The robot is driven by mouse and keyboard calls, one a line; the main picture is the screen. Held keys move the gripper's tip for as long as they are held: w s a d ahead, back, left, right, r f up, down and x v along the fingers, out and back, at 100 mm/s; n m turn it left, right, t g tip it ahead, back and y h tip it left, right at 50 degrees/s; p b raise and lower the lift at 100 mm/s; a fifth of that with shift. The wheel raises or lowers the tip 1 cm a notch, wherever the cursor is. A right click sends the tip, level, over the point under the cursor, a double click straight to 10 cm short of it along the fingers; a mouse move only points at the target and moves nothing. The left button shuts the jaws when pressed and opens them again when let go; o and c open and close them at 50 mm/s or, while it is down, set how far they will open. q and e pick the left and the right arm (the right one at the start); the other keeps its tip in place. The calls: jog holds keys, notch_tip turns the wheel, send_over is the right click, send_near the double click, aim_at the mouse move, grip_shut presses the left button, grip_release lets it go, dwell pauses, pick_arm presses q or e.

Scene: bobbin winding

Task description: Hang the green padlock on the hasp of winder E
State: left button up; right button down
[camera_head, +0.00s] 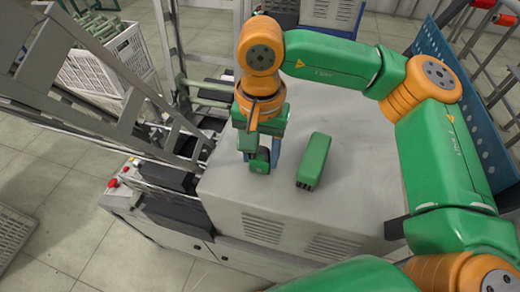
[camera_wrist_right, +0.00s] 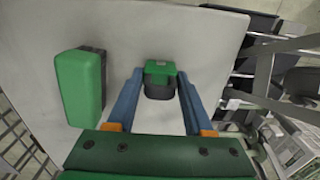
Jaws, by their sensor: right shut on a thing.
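My right gripper (camera_head: 262,152) points down over the grey cabinet top, its blue fingers closed on a small green-and-black block. This block, which looks like the green padlock (camera_head: 259,163), sits between the fingertips; it also shows in the right wrist view (camera_wrist_right: 160,77), green on top with a dark lower part. No shackle can be made out. Whether it touches the cabinet top is unclear. I cannot pick out the hasp or a label for winder E. My left gripper is not in view.
A larger green block with a dark end (camera_head: 314,160) lies on the grey cabinet top (camera_head: 350,195), right of the gripper. A grey metal frame (camera_head: 100,95) with red buttons (camera_head: 113,183) stands left. A white crate (camera_head: 105,65) is behind it. A blue perforated panel (camera_head: 465,95) stands right.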

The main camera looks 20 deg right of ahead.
jog(key=shift+f+b, duration=0.2)
jog(key=shift+b, duration=0.1)
jog(key=shift+c, duration=1.4)
grip_release()
jog(key=shift+r, duration=0.1)
jog(key=shift+r+p, duration=0.3)
jog(key=shift+r, duration=0.2)
notch_tip(320, 180, up, 11)
jog(key=p, duration=0.1)
jog(key=shift+r, duration=0.2)
